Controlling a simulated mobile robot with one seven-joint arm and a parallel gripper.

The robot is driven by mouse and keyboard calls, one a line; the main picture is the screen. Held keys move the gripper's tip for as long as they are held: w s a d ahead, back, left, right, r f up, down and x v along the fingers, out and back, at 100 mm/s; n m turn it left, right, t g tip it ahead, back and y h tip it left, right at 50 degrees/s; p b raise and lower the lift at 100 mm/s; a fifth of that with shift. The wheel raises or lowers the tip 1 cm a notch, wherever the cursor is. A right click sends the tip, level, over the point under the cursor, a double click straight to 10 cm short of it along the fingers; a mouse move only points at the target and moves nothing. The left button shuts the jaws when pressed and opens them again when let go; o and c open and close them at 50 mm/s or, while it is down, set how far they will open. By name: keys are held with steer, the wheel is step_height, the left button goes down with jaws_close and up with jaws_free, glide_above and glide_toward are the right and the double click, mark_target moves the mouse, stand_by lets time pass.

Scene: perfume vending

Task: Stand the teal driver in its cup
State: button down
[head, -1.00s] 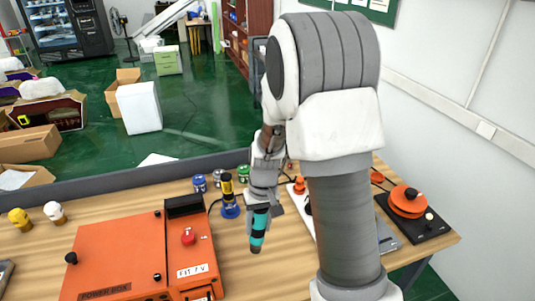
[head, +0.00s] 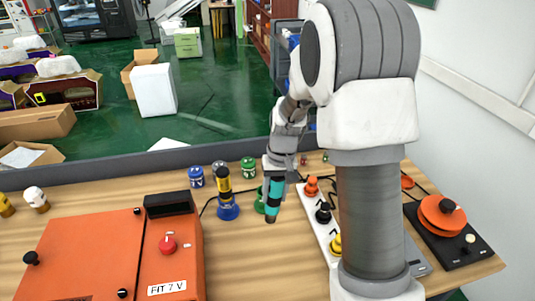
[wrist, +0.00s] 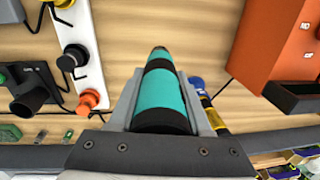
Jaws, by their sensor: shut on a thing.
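The teal driver (head: 272,200), teal with black bands and a dark tip, hangs tip down, slightly tilted, in my gripper (head: 275,172). In the wrist view the teal driver (wrist: 161,95) lies between the two grey fingers of my gripper (wrist: 165,112), which are shut on it. A green cup-like holder (head: 259,204) shows on the table just behind and left of the driver, partly hidden by it. A blue cup (head: 228,212) farther left holds a yellow and black driver (head: 223,186) upright. It also shows in the wrist view (wrist: 215,121).
An orange power box (head: 90,255) fills the table's left front. A white strip (head: 318,225) with orange, black and yellow knobs stands right of the driver. Blue, grey and green jars (head: 248,167) stand at the back. Bare wood (head: 260,265) lies in front.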

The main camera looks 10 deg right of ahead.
steer(key=w+m+p, duration=0.1)
steer(key=w+m, duration=0.5)
steer(key=m, duration=0.5)
steer(key=w+m+h, duration=0.1)
steer(key=w+m, duration=0.6)
steer(key=m, duration=0.5)
steer(key=shift+w+f+p, duration=0.25)
steer(key=shift+p, duration=0.15)
steer(key=shift+f, duration=0.15)
stand_by(1.0)
step_height(320, 180, down, 8)
steer(key=b, duration=0.4)
steer(key=shift+r+b, duration=0.25)
steer(key=shift+b, duration=0.15)
stand_by(1.4)
steer(key=shift+c, duration=1.4)
jaws_free()
